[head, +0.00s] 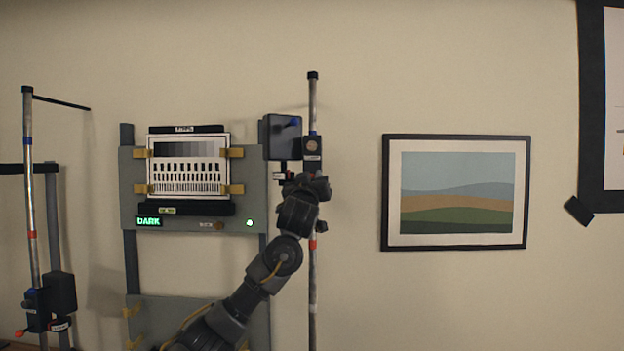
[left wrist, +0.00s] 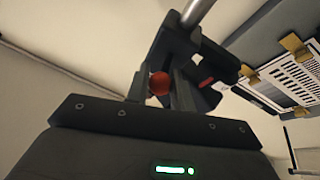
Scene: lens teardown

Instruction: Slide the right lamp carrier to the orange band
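The right lamp carrier (head: 312,147) sits on the upright right pole (head: 313,290), high up, with its dark lamp box (head: 283,137) to the left. The orange band (head: 312,244) is on the same pole, well below the carrier. My left gripper (head: 288,178) is just under the lamp box, partly hidden by my wrist. In the left wrist view, its fingers (left wrist: 161,88) stand on both sides of a round red knob (left wrist: 159,83) on the carrier and appear shut on it. My right gripper is not in view.
A grey board with a test chart (head: 190,165) and a lit DARK sign (head: 149,221) stands left of the right pole. A second pole with a low lamp carrier (head: 50,303) is at far left. A framed picture (head: 457,192) hangs at right.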

